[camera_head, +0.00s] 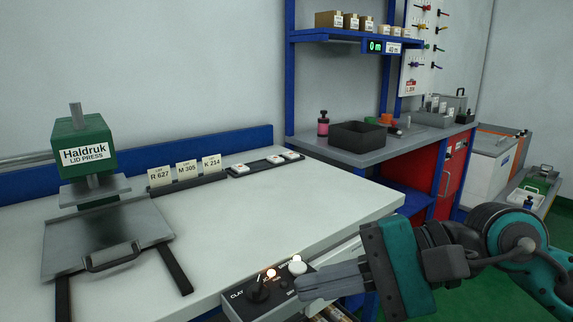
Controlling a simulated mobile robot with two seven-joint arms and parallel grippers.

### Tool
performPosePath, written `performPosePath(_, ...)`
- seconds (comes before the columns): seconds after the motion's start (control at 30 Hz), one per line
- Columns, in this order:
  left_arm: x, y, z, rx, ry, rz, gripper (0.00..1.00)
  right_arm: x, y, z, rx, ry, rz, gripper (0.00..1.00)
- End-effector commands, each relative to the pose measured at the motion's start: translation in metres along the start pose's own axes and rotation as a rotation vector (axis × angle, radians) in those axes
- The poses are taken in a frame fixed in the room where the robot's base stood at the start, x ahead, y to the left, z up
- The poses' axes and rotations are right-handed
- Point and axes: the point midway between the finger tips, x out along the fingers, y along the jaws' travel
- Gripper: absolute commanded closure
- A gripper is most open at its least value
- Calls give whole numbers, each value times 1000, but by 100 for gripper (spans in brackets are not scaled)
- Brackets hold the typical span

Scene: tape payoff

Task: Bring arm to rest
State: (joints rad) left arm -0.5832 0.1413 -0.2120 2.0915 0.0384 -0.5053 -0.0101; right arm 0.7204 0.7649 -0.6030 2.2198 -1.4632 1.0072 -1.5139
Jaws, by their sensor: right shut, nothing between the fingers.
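My right gripper (302,287) comes in from the lower right, its teal and dark arm bent toward the table's front edge. Its fingers are shut with nothing visible between them. I cannot tell whether the fingertips touch the box. My left gripper is not in view.
A green lid press (84,150) stands on the white table (290,215) at left, with a handled metal plate in front. Label cards (186,173) and a dark strip with white pieces (265,165) line the back. A blue-framed bench (400,150) stands behind right. The table's middle is clear.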

Motion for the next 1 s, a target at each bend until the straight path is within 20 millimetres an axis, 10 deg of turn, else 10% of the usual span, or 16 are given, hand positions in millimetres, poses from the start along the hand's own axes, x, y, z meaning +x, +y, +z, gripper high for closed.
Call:
performPosePath(0.17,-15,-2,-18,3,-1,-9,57,1,-41,26,684,-346,-269,100)
performPosePath(0.37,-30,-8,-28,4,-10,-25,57,-24,-64,-10,1532,-738,-564,100)
performPosePath(0.47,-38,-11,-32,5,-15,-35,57,-38,-50,-46,1958,-943,-722,100)
performPosePath(0.63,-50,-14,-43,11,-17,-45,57,-53,26,-106,2643,-1329,-1055,100)
performPosePath(0.67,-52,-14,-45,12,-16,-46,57,-54,46,-113,-2503,1281,1024,100)
performPosePath(0.8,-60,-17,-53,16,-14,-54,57,-52,148,-124,-1898,1081,913,100)
performPosePath(1.0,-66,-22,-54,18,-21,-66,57,-44,245,-101,-1373,927,834,100)
